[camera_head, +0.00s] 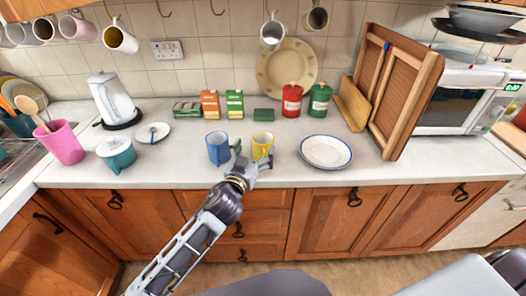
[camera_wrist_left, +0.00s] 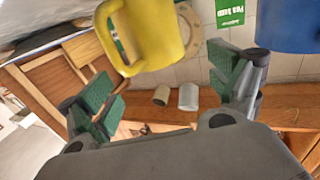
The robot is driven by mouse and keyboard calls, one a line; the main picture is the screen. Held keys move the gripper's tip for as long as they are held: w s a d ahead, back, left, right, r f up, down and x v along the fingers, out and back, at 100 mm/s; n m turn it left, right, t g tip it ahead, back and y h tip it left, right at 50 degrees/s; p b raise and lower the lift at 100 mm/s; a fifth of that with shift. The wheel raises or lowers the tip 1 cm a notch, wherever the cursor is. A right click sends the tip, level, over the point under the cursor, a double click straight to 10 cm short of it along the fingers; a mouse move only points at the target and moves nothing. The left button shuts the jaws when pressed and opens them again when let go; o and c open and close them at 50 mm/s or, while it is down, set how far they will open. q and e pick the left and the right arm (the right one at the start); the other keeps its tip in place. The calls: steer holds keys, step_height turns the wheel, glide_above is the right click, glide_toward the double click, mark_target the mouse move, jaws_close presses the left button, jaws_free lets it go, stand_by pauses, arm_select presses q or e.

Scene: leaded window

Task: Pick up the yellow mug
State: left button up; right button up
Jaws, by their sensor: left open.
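The yellow mug (camera_head: 264,143) stands upright on the worktop, right of the blue mug (camera_head: 217,149). My left gripper (camera_head: 252,157) is at the worktop's front, close to the yellow mug, with one finger between the two mugs and the other near the yellow mug's front right. In the left wrist view the open fingers (camera_wrist_left: 163,85) have green pads, and the yellow mug (camera_wrist_left: 152,35) shows between and beyond them, with its handle. Nothing is held. I cannot tell whether a finger touches the mug. The blue mug also shows at that view's upper right (camera_wrist_left: 290,25). My right gripper is not in view.
A white plate with a blue rim (camera_head: 326,151) lies right of the yellow mug. Behind stand boxes (camera_head: 210,103), a red canister (camera_head: 292,100) and a green canister (camera_head: 319,99). A teal pot (camera_head: 117,155) stands left. The worktop (camera_head: 182,165) left of the blue mug is clear.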

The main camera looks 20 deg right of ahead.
mark_target(259, 145)
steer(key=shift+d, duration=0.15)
arm_select(q)
steer(key=shift+w+d+f, duration=0.15)
steer(key=shift+w+d, duration=0.35)
steer(key=shift+w, duration=0.05)
steer(key=shift+w+d+f, duration=0.2)
steer(key=shift+w+d, duration=0.3)
steer(key=shift+w, duration=0.05)
steer(key=shift+x, duration=0.85)
steer(key=shift+w+d, duration=0.15)
steer(key=shift+w, duration=0.05)
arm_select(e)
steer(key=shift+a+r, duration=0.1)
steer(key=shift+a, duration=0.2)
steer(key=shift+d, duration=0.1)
